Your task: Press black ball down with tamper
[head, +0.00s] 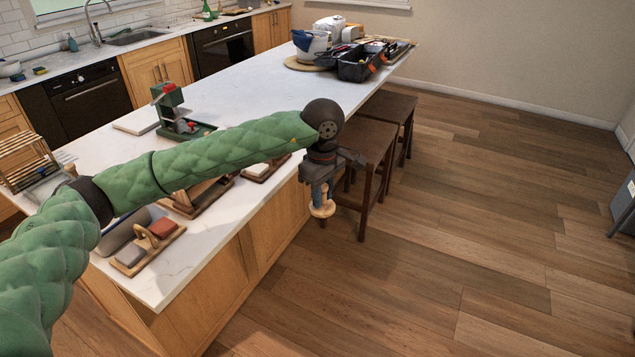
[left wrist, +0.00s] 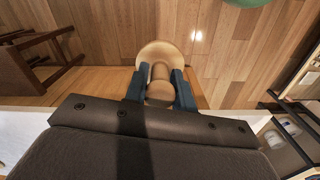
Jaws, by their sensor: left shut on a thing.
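A pale wooden tamper (head: 322,208) hangs below my left gripper (head: 320,185) in the head view, past the long edge of the island and above the floor. In the left wrist view the tamper (left wrist: 160,50) shows its round disc beyond the fingertips. Its handle sits between the blue fingers of my left gripper (left wrist: 160,88), which is shut on it. I cannot pick out a black ball in either view; my left arm hides part of the counter. My right gripper is not in view.
The white island (head: 255,85) carries a green-based device (head: 172,112), wooden trays with blocks (head: 148,248), and a black crate (head: 360,66) at the far end. Dark stools (head: 365,150) stand along its right side. The wooden floor (head: 480,220) to the right is clear.

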